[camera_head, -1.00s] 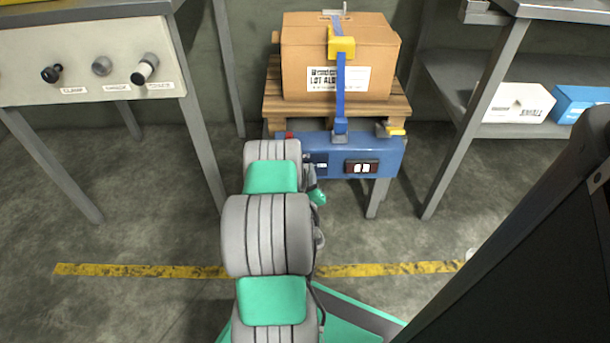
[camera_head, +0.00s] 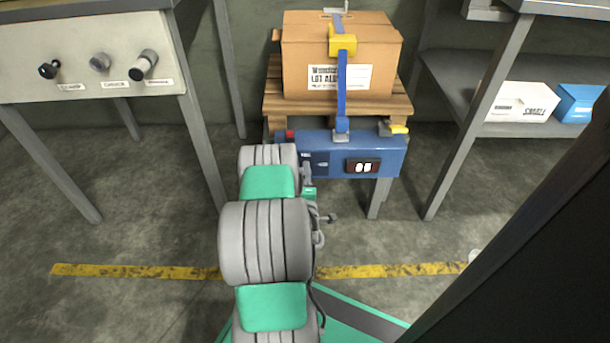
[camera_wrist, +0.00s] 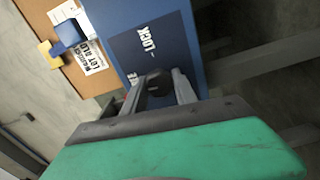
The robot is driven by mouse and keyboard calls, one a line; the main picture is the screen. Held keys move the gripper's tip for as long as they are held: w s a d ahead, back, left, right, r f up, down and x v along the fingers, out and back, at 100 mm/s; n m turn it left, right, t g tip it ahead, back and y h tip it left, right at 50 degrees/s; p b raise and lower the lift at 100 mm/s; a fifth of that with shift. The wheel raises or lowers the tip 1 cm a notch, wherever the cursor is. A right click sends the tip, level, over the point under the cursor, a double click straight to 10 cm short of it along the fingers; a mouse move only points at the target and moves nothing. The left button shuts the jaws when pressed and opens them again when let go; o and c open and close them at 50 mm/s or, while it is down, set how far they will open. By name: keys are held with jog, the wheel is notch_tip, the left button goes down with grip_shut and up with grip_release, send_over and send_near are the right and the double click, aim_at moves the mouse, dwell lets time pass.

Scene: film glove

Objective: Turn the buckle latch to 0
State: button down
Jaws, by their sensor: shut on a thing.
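In the wrist view, my gripper (camera_wrist: 160,86) is shut on a dark round knob (camera_wrist: 158,78) on the blue panel (camera_wrist: 118,22). The knob sits between the two grey fingers, beside a dark plate (camera_wrist: 150,50) with a "LOCK" label; I take it to be the buckle latch. Its pointing direction is hidden. In the head view, my arm hides the knob and most of the gripper.
A cardboard box (camera_head: 300,70) stands on a wooden pallet (camera_head: 400,108), under a blue strap (camera_head: 341,85) with a yellow buckle (camera_head: 342,45). A yellow-tipped lever (camera_head: 398,129) is at the panel's right. A knobbed bench (camera_head: 60,105) is left; a shelf (camera_head: 450,85) with boxes is right.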

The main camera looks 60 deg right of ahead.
jog(key=shift+n, duration=0.5)
jog(key=c, duration=1)
grip_release()
jog(key=b+v, duration=0.1)
jog(key=v, duration=0.7)
